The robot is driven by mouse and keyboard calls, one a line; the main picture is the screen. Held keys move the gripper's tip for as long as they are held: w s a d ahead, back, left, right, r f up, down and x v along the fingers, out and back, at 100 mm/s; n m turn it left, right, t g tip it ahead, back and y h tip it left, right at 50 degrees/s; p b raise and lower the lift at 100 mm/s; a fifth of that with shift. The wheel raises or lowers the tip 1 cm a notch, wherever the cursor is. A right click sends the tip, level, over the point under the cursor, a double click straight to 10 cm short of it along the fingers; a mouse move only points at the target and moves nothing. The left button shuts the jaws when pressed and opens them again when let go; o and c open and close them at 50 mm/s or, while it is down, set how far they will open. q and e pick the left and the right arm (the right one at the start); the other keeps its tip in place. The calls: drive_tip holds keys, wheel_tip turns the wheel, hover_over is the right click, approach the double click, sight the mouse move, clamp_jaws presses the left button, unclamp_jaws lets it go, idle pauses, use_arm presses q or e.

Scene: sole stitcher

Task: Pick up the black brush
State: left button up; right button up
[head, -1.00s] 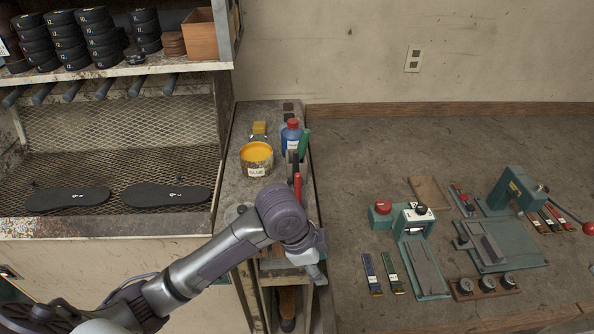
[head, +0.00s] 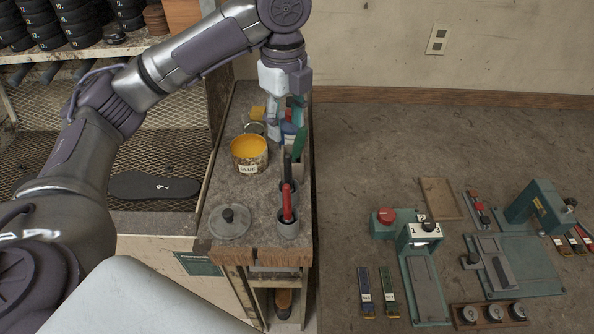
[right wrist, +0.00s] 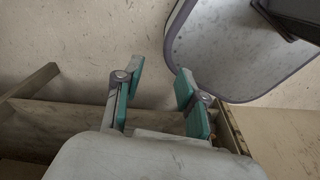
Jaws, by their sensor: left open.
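A round lid (head: 230,222) lies near the bench's front. Stitching fixtures stand on the right table (head: 360,200), whose left part is clear.

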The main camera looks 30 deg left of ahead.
use_arm(q)
drive_tip(key=shift+w+a+f, duration=0.15)
drive_tip(key=shift+w+f, duration=0.1)
hover_over(287, 166)
wheel_tip(287, 166, down, 7)
drive_tip(key=shift+f+p, duration=0.35)
drive_tip(key=shift+p, duration=0.25)
drive_tip(key=f, duration=0.1)
drive_tip(key=f+p, duration=0.1)
drive_tip(key=f, duration=0.1)
drive_tip(key=f+p, duration=0.1)
drive_tip(key=shift+w+a+f, duration=0.15)
drive_tip(key=shift+w+f, duration=0.05)
drive_tip(key=shift+w, duration=0.1)
drive_tip(key=shift+f, duration=0.3)
clamp_jaws()
use_arm(e)
drive_tip(key=r, duration=0.3)
drive_tip(key=shift+s, duration=0.2)
